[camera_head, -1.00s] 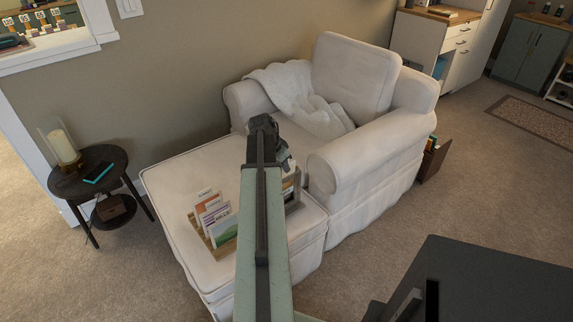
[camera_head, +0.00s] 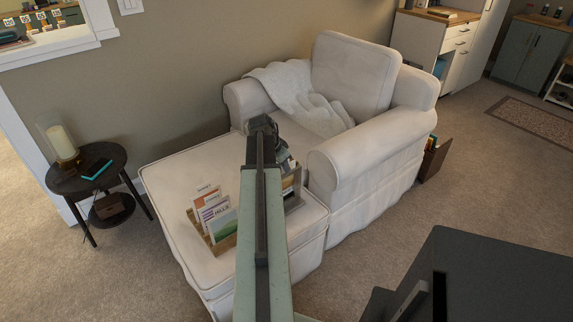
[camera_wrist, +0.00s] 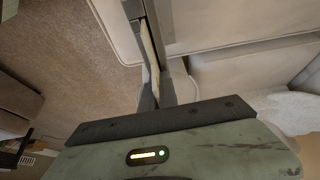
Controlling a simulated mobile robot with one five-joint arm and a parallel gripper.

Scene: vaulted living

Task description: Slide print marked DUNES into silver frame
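The silver frame (camera_head: 296,203) stands on the ottoman at its right side, partly hidden behind my arm. In the wrist view its grey bars (camera_wrist: 158,22) lie just beyond my fingertips. My gripper (camera_wrist: 155,97) has its dark fingers on either side of a thin cream print (camera_wrist: 151,62), seen nearly edge-on. It looks shut on this print, which lies between the frame's bars. Its lettering cannot be read, and how deep it sits is unclear. My gripper (camera_head: 283,155) is partly hidden by my arm in the head view.
A wooden rack (camera_head: 199,232) on the ottoman (camera_head: 172,190) holds several other prints; the front green one (camera_head: 221,225) seems to read HILLS. A white armchair (camera_head: 372,150) stands close behind the frame. A round dark side table (camera_head: 78,182) with a candle is at left.

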